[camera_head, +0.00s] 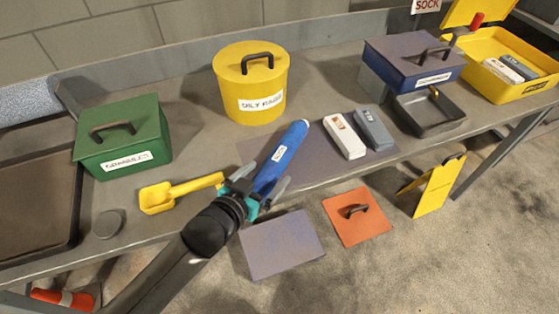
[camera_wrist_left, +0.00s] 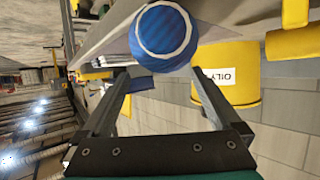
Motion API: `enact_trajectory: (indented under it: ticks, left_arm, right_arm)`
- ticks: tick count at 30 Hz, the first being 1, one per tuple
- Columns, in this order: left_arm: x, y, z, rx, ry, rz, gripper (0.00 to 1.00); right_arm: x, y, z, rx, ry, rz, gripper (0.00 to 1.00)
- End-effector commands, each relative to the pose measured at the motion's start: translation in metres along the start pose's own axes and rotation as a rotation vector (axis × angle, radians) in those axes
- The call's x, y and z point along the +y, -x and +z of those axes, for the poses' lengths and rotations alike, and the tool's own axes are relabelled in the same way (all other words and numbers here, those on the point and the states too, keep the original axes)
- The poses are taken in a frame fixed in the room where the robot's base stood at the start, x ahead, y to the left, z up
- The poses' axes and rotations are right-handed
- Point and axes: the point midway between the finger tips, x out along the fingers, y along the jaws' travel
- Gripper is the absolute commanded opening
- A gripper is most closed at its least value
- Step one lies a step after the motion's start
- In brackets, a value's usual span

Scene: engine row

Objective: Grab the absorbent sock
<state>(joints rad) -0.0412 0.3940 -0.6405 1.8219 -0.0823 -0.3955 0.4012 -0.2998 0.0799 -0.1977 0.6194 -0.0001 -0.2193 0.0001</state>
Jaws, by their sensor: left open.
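A blue cylinder with a small white label, which looks like the absorbent sock (camera_head: 283,157), is at the front middle of the bench, over a dark mat. My left gripper (camera_head: 262,181) is open at the cylinder's near end, with its fingers spread to either side. In the left wrist view the round blue end of the sock (camera_wrist_left: 164,32) is ahead of the open left gripper (camera_wrist_left: 160,76), at the top of the picture. I cannot tell whether the fingertips touch it. The label text is too small to read. My right gripper is not in view.
A yellow oily rags bin (camera_head: 250,105) stands behind the sock. A yellow scoop (camera_head: 160,198) and green box (camera_head: 140,145) are left. White (camera_head: 344,138) and grey (camera_head: 373,130) packs lie right. A dark blue box (camera_head: 414,70) and yellow case (camera_head: 525,91) are farther right.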

Motion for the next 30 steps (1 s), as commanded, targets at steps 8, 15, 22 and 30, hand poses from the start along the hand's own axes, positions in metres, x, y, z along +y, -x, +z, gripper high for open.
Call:
enact_trajectory:
  ticks: [8,15,22,30]
  left_arm:
    - [-0.005,-0.022,0.004,0.0,-0.001,-0.001,0.97]
    - [-0.008,-0.051,0.006,0.001,0.0,0.0,0.97]
    - [-0.007,-0.056,0.005,0.0,0.0,0.001,0.97]
    - [-0.007,-0.055,0.005,-0.001,0.0,0.0,0.78]
  right_arm:
    - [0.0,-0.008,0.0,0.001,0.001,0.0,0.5]
    - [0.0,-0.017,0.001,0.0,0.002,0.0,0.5]
    - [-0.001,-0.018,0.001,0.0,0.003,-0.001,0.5]
    - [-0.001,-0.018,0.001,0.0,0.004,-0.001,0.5]
